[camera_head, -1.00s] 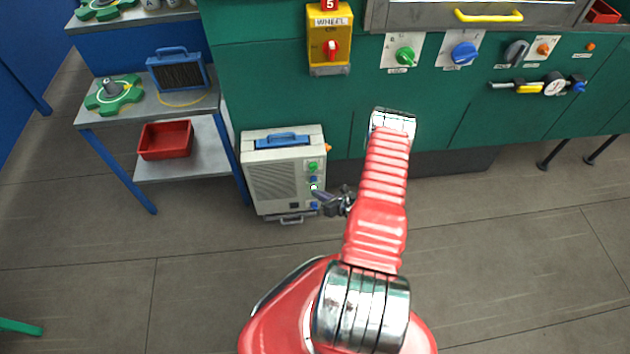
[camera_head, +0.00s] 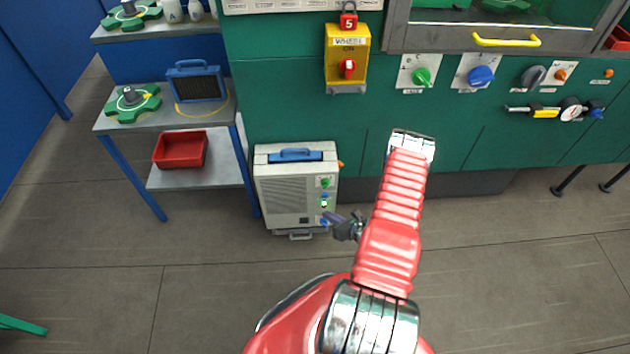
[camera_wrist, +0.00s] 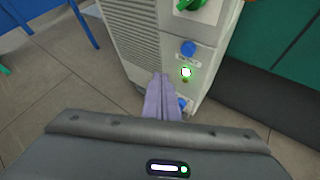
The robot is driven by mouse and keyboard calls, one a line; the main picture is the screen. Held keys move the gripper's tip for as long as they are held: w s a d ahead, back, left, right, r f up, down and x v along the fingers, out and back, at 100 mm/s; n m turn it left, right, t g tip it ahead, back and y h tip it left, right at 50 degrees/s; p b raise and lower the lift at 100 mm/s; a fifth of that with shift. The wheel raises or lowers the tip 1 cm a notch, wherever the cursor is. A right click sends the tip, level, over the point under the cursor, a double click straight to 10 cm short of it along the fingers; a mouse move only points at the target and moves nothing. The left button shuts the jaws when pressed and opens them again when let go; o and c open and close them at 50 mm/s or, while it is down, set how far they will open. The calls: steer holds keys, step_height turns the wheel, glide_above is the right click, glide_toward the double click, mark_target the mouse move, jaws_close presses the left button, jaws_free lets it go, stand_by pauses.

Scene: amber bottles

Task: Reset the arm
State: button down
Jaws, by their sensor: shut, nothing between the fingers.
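My gripper (camera_head: 329,219) is at the end of my red arm, in front of the lower right part of a grey box unit (camera_head: 278,190). In the wrist view my gripper (camera_wrist: 162,92) shows its two purple-grey fingers together, with nothing seen between them. The fingertips overlap the front of the grey unit (camera_wrist: 136,30), near its blue buttons and a lit white-green button (camera_wrist: 186,72). One lower blue button is partly hidden by the fingers. I cannot tell whether the fingertips touch the unit.
A green machine (camera_head: 290,100) with knobs and a yellow switch box (camera_head: 347,55) stands behind. At left is a shelf (camera_head: 200,178) with a red bin (camera_head: 181,149), a blue-framed panel (camera_head: 196,84) and a green valve part (camera_head: 134,103). The grey floor (camera_head: 520,270) at right is open.

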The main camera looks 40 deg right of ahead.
steer(key=s+a+r+n+g+y, duration=0.1)
steer(key=s+a+n+y, duration=0.25)
steer(key=a, duration=0.55)
steer(key=s+a+r+n+g+h, duration=0.1)
steer(key=a+r+n, duration=0.6)
steer(key=r, duration=1.3)
steer(key=s+a+r+n+g+h, duration=0.1)
steer(key=s+a+r+n+g, duration=0.2)
steer(key=r+n, duration=1.3)
steer(key=s+a+r+n+g+h, duration=0.1)
steer(key=s+a+r+n, duration=0.5)
steer(key=r, duration=2)
steer(key=shift+s+a+n+g+h, duration=0.35)
steer(key=shift+a+n+h, duration=0.2)
steer(key=shift+a+n, duration=2.3)
